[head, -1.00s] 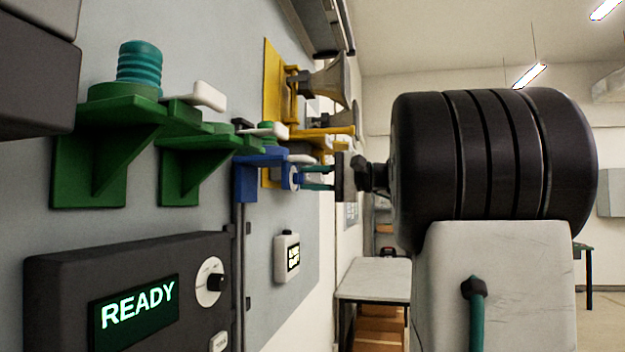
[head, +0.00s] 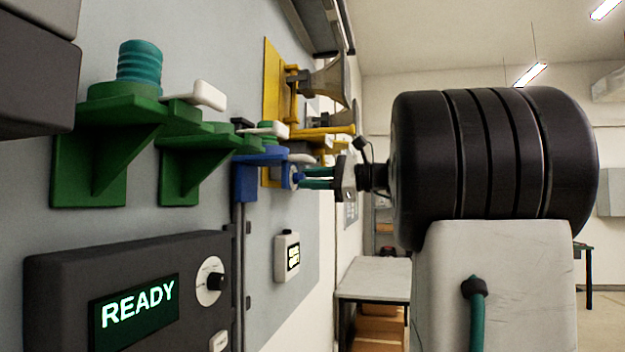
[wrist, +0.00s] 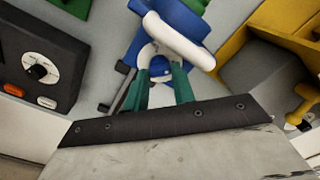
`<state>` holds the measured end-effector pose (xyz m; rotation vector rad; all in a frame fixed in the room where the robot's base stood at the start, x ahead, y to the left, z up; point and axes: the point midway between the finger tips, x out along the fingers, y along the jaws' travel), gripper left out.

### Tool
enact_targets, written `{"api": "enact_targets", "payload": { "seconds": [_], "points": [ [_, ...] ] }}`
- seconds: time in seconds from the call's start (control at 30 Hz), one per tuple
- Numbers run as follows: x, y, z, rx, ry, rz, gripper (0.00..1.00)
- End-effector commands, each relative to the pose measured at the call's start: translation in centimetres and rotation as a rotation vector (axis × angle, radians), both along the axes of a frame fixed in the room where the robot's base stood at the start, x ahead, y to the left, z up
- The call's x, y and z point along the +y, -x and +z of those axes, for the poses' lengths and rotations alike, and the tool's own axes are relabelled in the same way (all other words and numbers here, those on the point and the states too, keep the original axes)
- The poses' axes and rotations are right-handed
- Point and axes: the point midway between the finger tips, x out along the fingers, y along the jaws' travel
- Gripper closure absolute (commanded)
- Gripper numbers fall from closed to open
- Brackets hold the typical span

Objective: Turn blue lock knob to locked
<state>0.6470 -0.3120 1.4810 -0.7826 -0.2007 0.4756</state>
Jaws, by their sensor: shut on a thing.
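The blue lock knob (wrist: 160,68) sits on the front of the blue bracket (head: 246,180), which is fixed to the wall panel. In the wrist view the knob lies between the two teal fingers of my gripper (wrist: 162,85), which are shut on it. A white lever or handle (wrist: 178,40) on the blue bracket crosses just above the knob. In the head view my gripper (head: 312,178) reaches the blue knob from the right, and the knob is small and partly covered by the fingers. The knob's lock marking cannot be read.
Green brackets (head: 115,140) stand left of the blue one, and a yellow bracket with horns (head: 275,95) stands behind it. A dark console reading READY (head: 140,300) is below left. A small white box (head: 287,257) hangs below the knob. The room to the right is open.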

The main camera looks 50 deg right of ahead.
Motion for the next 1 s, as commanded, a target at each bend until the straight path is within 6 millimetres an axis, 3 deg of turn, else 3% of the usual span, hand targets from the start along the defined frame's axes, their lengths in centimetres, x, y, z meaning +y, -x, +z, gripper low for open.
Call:
{"api": "enact_targets", "payload": {
  "seconds": [0.57,0.6,1.0],
  "points": [
    [-0.03,0.01,0.04,0.014,-0.027,-0.001,0.97],
    [-0.03,0.01,0.04,0.014,-0.027,-0.001,0.66],
    [-0.5,0.73,0.02,0.014,-0.027,-0.004,0.65]
  ]
}}
